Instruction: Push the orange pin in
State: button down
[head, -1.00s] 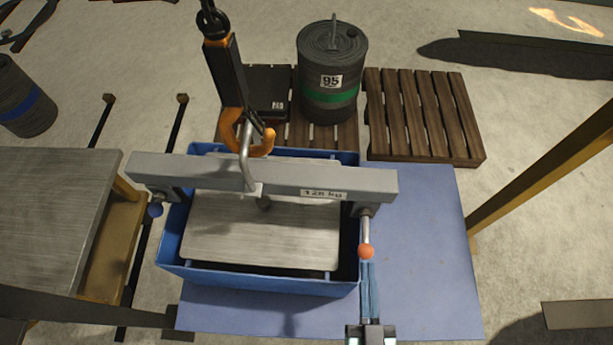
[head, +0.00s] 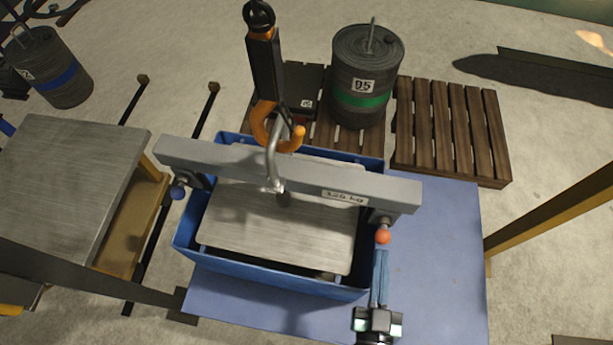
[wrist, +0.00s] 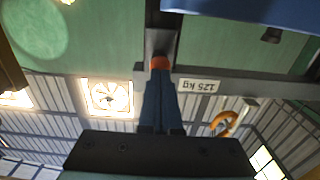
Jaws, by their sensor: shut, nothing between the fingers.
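The orange pin's round knob (head: 383,236) is at the right end of the grey lifting beam (head: 300,180), close against its near side. Only a little of its shaft shows. My gripper (head: 381,251) is shut and empty, with its blue fingers pointing at the knob from the near side. The fingertips are at the knob, touching or almost touching it. In the wrist view the orange knob (wrist: 160,62) sits right at the tips of my shut gripper (wrist: 159,73), below the beam with its upside-down 125 kg label.
An orange hook (head: 270,128) holds the beam by a bent bar above a blue crate (head: 270,282) with a metal slab (head: 280,232). A blue knob (head: 178,192) is at the beam's left end. A yellow post (head: 550,205) stands right; a metal-topped table (head: 65,185) stands left.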

jog(key=v, duration=0.7)
jog(key=shift+p, duration=0.3)
